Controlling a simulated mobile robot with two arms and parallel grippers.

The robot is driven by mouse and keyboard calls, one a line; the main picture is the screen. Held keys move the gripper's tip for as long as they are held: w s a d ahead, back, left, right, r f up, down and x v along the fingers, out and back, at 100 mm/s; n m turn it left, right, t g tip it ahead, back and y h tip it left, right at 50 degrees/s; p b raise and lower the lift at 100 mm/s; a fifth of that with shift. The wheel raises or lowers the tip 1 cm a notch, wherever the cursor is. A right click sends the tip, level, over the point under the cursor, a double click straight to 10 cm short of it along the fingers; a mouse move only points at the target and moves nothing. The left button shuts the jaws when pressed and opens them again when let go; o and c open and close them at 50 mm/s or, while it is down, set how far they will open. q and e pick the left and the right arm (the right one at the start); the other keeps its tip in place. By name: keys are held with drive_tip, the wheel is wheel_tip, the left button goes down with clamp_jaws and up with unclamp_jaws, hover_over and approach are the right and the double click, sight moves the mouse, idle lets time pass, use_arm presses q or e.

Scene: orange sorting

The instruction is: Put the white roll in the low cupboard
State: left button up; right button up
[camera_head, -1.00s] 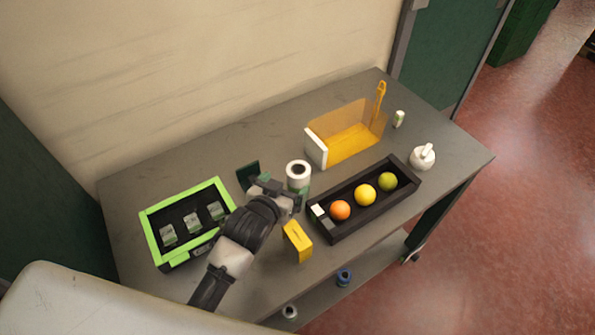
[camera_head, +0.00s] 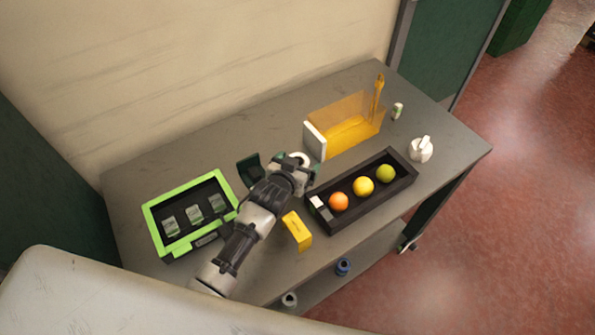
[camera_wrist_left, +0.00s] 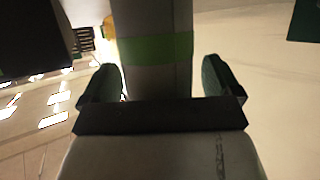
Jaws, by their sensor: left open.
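The white roll (camera_head: 305,158) stands on the grey table near its middle; only part of its pale top rim shows past my left gripper (camera_head: 297,168). In the left wrist view a pale cylinder with a green band (camera_wrist_left: 156,48), which looks like the roll, stands between the two fingers of my left gripper (camera_wrist_left: 158,82). The fingers are open, one on each side of it, with visible gaps. My right gripper is not in view. I cannot make out which thing is the low cupboard.
A black tray (camera_head: 327,223) with three fruits lies right of the gripper. A yellow box (camera_head: 297,231) stands in front, a green-rimmed crate (camera_head: 150,222) left. A yellow bin (camera_head: 352,135) is behind. A lower shelf (camera_head: 325,279) holds small bottles.

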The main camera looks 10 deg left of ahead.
use_arm(q)
drive_tip(key=c, duration=1)
drive_tip(key=shift+r, duration=0.2)
